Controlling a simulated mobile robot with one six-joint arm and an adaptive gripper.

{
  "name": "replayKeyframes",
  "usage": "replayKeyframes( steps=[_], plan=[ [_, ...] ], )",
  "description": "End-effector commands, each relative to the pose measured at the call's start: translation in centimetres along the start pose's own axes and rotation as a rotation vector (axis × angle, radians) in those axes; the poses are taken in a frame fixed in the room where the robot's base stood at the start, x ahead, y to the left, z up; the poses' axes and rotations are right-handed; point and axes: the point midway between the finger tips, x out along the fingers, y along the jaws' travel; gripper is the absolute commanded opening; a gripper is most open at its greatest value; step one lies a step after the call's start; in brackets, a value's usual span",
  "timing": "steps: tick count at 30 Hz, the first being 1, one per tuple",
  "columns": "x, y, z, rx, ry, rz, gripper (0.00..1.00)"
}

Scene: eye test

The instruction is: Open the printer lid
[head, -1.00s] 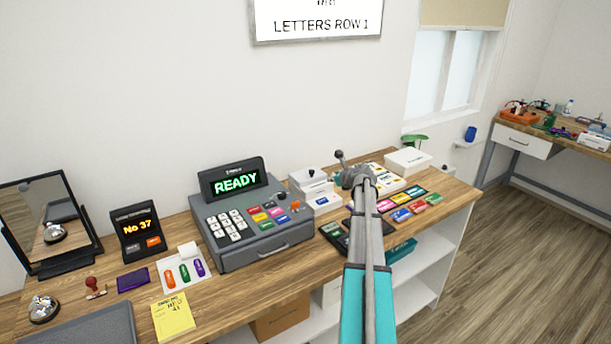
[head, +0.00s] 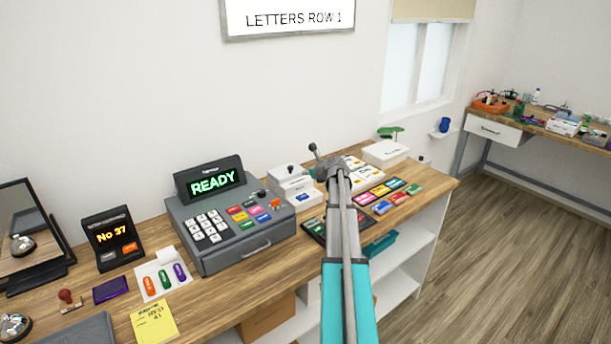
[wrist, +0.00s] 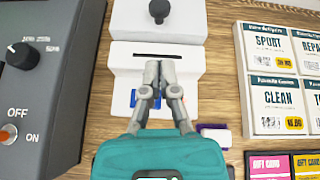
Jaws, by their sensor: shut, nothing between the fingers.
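A small white stepped printer (wrist: 130,55) stands on the wooden counter, with a round black knob (wrist: 158,10) on its raised rear part and a dark slot across the front part. In the head view the printer (head: 290,185) sits just right of the cash register. My gripper (wrist: 158,70) is shut and empty. In the wrist view its fingertips appear over the front part, just below the slot, with the knob beyond them; I cannot tell whether they touch. A blue patch on the front is partly hidden by the fingers. In the head view my arm hides the fingertips.
The grey cash register (head: 228,215) stands close on the left. Cards (wrist: 272,80) lie on the right, and a purple-and-white block (wrist: 214,136) lies near the printer's front right. A white box (head: 385,152) stands farther right. Bare wood shows between printer and cards.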

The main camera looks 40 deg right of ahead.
Motion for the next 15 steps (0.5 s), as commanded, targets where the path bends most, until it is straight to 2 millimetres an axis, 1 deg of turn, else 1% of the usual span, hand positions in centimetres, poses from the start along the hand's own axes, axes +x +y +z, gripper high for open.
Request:
replayKeyframes(
  steps=[1, 9, 15],
  plan=[
    [0.9, -0.1, -0.2, -0.001, 0.0, 0.001, 0.0],
    [4.8, -0.1, -0.2, -0.001, 0.0, 0.0, 0.0],
    [7.0, 0.0, -0.2, -0.001, 0.0, 0.001, 0.0]
  ],
)
